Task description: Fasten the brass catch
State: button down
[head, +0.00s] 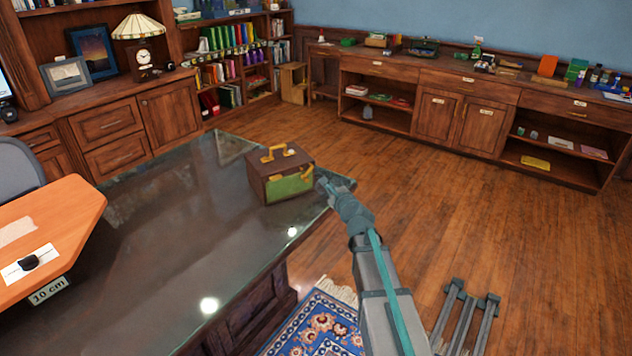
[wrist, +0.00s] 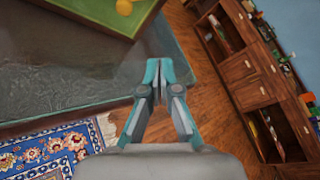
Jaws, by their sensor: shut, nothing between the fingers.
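A small brown case with a green front panel (head: 291,184) stands on the dark glossy desk top (head: 160,235) near its far right corner. It has a yellow handle on top and yellow brass-coloured fittings (head: 306,171) at its edge; which one is the catch is too small to tell. My gripper (head: 325,186) is just right of the case in the head view. In the wrist view my gripper (wrist: 160,75) is shut and empty near the desk's edge. The green panel (wrist: 90,12) with a round yellow piece (wrist: 124,6) lies ahead and to the left, apart from the fingertips.
An orange board (head: 60,225) with a "10 cm" label covers the desk's left side. A patterned blue rug (head: 322,325) lies below the desk's front. Bookcases and a long low cabinet (head: 440,115) line the walls. The wooden floor (head: 480,215) right of the desk is mostly clear.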

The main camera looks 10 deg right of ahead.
aim_at(313, 171)
jog(key=shift+n, duration=0.5)
jog(key=shift+w, duration=0.1)
jog(key=x, duration=1)
jog(key=shift+r, duration=0.15)
jog(key=a+r+p, duration=0.1)
jog(key=s+a+r+p, duration=0.1)
jog(key=shift+r, duration=0.3)
jog(key=shift+a+r+p, duration=0.2)
jog(key=shift+a+p, duration=0.1)
